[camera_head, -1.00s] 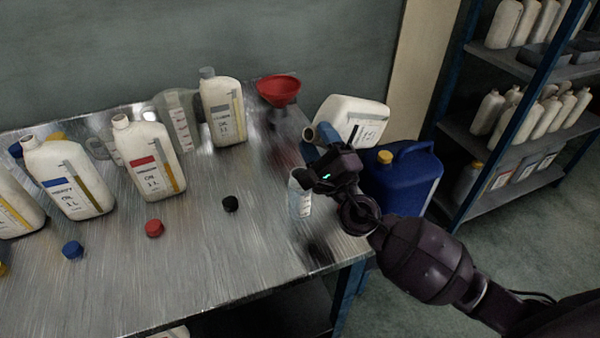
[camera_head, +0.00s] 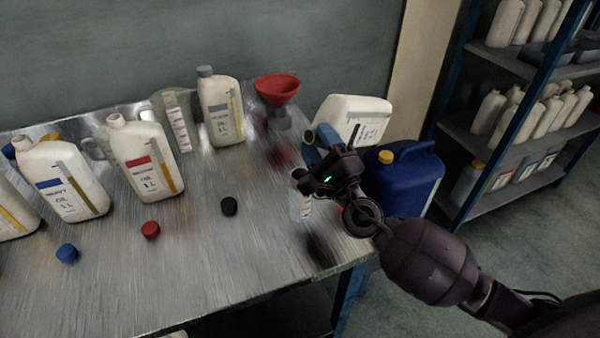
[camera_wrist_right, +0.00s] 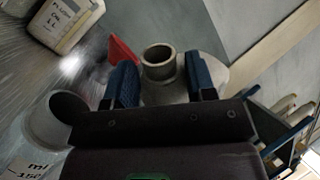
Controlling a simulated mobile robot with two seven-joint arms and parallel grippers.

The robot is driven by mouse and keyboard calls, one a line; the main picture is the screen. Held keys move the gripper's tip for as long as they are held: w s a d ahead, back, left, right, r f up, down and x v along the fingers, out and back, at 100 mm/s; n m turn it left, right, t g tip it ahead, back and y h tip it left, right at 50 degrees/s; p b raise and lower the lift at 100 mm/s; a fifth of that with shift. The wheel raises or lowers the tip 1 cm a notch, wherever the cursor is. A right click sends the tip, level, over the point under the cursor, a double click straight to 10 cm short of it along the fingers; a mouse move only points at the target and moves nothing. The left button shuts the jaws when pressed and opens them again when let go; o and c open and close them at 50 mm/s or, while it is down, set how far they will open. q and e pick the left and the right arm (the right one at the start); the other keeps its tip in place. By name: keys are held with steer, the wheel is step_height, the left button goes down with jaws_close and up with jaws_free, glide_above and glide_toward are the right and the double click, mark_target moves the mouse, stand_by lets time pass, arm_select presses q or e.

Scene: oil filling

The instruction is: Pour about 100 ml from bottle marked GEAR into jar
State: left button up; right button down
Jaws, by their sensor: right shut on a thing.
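My right gripper (camera_head: 320,148) is shut on a white oil bottle (camera_head: 352,112) and holds it tipped far over at the table's right end. Its open mouth points left; its label is mostly hidden, so I cannot read its name. In the wrist view the bottle's neck (camera_wrist_right: 160,66) shows between the blue fingers (camera_wrist_right: 161,85). The clear jar (camera_head: 301,208) stands near the table's right edge, just below the gripper, which partly covers it. In the wrist view the jar (camera_wrist_right: 40,128) shows a 150 ml mark at left. I see no liquid stream. My left gripper is out of view.
White bottles stand along the table, with a grey-capped one (camera_head: 221,112) and a red funnel (camera_head: 278,88) behind. Loose blue, red (camera_head: 150,230) and black (camera_head: 229,206) caps lie in front. A blue canister (camera_head: 407,178) is close behind my wrist. The table's front middle is clear.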

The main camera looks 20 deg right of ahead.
steer(key=shift+s+r, duration=0.1)
steer(key=shift+s, duration=0.05)
steer(key=shift+f+n+b, duration=0.25)
steer(key=shift+n+b, duration=0.2)
steer(key=shift+n, duration=0.05)
stand_by(0.4)
steer(key=shift+a+r+n+y, duration=0.1)
steer(key=shift+a+n+y, duration=0.2)
steer(key=shift+n+y, duration=0.65)
stand_by(2.1)
steer(key=shift+n, duration=0.25)
stand_by(0.5)
steer(key=shift+r, duration=0.1)
steer(key=shift+s+a, duration=0.1)
stand_by(0.5)
steer(key=shift+y, duration=0.35)
